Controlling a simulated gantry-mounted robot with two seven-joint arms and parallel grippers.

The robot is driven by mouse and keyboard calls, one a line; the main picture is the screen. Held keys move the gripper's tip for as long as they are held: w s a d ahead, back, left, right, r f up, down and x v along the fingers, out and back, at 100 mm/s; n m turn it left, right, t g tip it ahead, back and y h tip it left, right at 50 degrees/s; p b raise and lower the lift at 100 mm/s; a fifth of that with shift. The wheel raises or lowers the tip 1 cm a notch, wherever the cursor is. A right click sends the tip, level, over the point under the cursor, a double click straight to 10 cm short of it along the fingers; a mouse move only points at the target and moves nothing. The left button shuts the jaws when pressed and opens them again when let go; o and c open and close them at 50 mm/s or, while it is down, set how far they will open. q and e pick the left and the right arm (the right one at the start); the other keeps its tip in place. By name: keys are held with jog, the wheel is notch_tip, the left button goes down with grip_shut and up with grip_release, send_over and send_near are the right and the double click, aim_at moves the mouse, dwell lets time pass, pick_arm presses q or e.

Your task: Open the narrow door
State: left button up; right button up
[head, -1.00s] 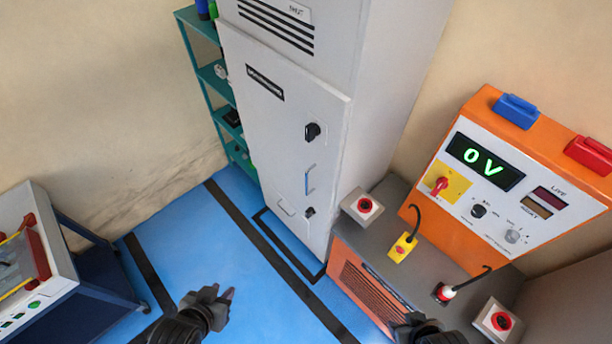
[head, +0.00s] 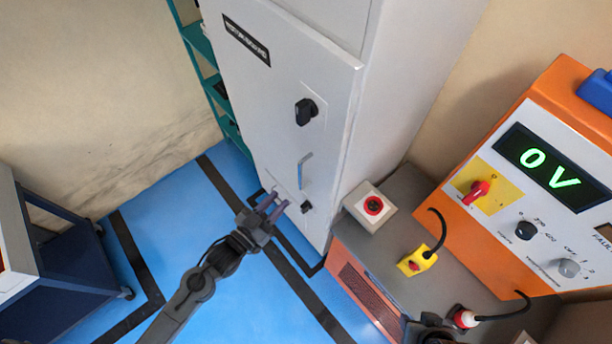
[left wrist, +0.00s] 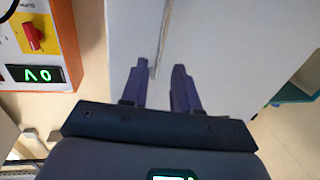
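The narrow door (head: 275,110) is the light grey front of a tall cabinet and looks shut. It carries a black knob (head: 306,111), a blue-grey handle (head: 304,172) below it and a smaller black knob (head: 306,207) lower down. My left gripper (head: 272,203) is in front of the door's lower part, below and left of the handle, its two fingers apart and empty. In the left wrist view the open fingers (left wrist: 160,88) point at the cabinet, with an edge between them. My right gripper (head: 437,338) shows only in part at the bottom edge; its fingers cannot be made out.
An orange panel (head: 455,207) reading 0 V stands at the right. A grey bench (head: 392,222) holds a red button box (head: 371,204) and a yellow plug (head: 416,261). A green shelf (head: 197,40) is behind the cabinet. Blue floor (head: 185,228) is free at the left.

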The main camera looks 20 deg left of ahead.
aim_at(300, 176)
pick_arm(q)
jog(key=p+x, duration=0.1)
jog(key=x, duration=0.9)
jog(key=shift+w+r, duration=0.1)
jog(key=shift+w, duration=0.3)
grip_shut()
